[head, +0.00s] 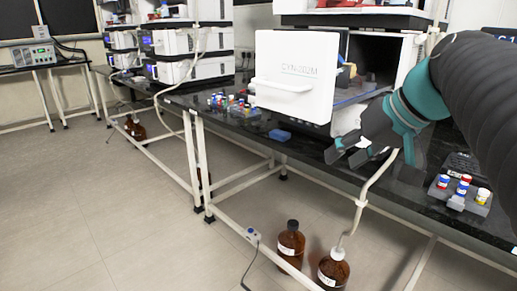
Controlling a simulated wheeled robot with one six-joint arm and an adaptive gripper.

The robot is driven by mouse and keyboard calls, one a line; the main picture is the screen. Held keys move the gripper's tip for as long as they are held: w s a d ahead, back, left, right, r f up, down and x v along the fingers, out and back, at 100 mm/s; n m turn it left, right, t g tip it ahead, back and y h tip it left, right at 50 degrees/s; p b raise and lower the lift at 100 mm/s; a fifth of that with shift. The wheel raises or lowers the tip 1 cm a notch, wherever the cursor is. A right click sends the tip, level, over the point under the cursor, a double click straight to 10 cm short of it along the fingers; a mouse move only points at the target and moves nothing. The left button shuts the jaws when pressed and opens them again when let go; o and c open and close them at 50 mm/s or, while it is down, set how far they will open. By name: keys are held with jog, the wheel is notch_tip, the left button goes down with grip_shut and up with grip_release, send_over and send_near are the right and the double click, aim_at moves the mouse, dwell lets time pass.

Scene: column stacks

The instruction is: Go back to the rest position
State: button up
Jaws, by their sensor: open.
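My gripper (346,153) is at the end of my dark, ribbed arm, which comes in from the right edge of the head view. Its grey fingers are apart and nothing shows between them. It appears in front of the open column compartment (372,66) of the white instrument, over the front edge of the black bench (300,147). The compartment's white door (288,70) stands open to the left. My arm hides part of the instrument's right side and the bench behind it.
A grey rack (475,204) with several coloured-cap vials stands on the bench at right. More small vials (232,103) and a blue block (280,135) sit left of my gripper. Brown bottles (291,243) stand on the floor, with a white tube (372,188) rising from one.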

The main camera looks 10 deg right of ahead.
jog(key=shift+s+f, duration=0.1)
jog(key=shift+f, duration=0.05)
notch_tip(320, 180, down, 10)
jog(key=s+d+f+m+g+h, duration=0.1)
jog(key=s+d+m+h, duration=0.2)
jog(key=m, duration=0.1)
jog(key=s+a+f+n+h, duration=0.1)
jog(key=s+a+f+n, duration=0.3)
jog(key=s+a+f, duration=0.4)
jog(key=shift+f, duration=0.6)
